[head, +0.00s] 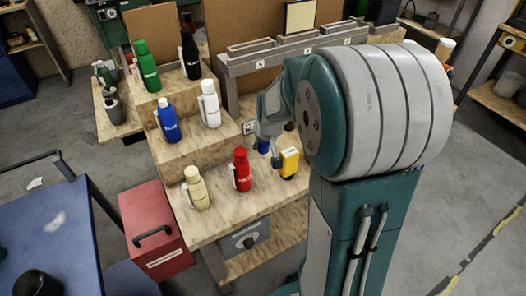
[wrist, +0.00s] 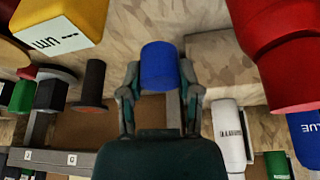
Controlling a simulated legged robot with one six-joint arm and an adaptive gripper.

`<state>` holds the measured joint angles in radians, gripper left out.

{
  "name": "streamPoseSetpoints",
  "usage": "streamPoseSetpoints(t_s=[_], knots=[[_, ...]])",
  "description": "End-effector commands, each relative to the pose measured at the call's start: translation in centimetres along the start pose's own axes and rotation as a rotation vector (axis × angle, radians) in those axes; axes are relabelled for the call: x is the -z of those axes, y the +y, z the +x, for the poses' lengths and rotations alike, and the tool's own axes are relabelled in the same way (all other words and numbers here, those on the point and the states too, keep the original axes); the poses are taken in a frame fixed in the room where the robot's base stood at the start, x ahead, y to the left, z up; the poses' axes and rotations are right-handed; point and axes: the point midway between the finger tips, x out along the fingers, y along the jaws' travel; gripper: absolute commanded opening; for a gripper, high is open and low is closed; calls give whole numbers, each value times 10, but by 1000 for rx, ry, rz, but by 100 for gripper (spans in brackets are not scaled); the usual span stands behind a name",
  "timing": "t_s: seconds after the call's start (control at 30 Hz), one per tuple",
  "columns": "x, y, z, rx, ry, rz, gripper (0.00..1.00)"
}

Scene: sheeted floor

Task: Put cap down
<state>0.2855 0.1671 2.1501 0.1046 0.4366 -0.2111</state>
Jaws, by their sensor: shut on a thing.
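A blue cap (wrist: 160,66) sits between the two fingers of my gripper (wrist: 160,78) in the wrist view, and the gripper is shut on it. In the head view a small blue part of the cap (head: 263,146) shows below my gripper (head: 262,140), with my arm hiding much around it. The cap is close behind and left of a yellow device (head: 289,162) on the wooden bench (head: 225,221). I cannot tell whether the cap touches the bench.
A red bottle (head: 241,169) and a cream bottle (head: 196,188) stand on the lower step. Blue (head: 167,122) and white (head: 209,105) bottles stand on the middle step, green (head: 147,66) and black (head: 190,52) ones higher. Bare wood lies between cream and red bottles.

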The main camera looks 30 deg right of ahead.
Motion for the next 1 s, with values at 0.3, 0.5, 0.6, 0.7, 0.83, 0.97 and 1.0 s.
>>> streamPoseSetpoints(t_s=[0.3, 0.5, 0.6, 0.7, 0.83, 0.97, 1.0], knots=[[16, 13, 57, 1, -3, 0, 22], [20, 16, 69, 0, 0, -1, 22], [18, 17, 80, 1, -5, 1, 22], [12, 17, 95, 1, -5, -1, 22], [9, 17, 102, 0, 0, -1, 22], [10, 17, 102, 0, 0, -1, 22], [9, 17, 102, 0, 0, -1, 22]])
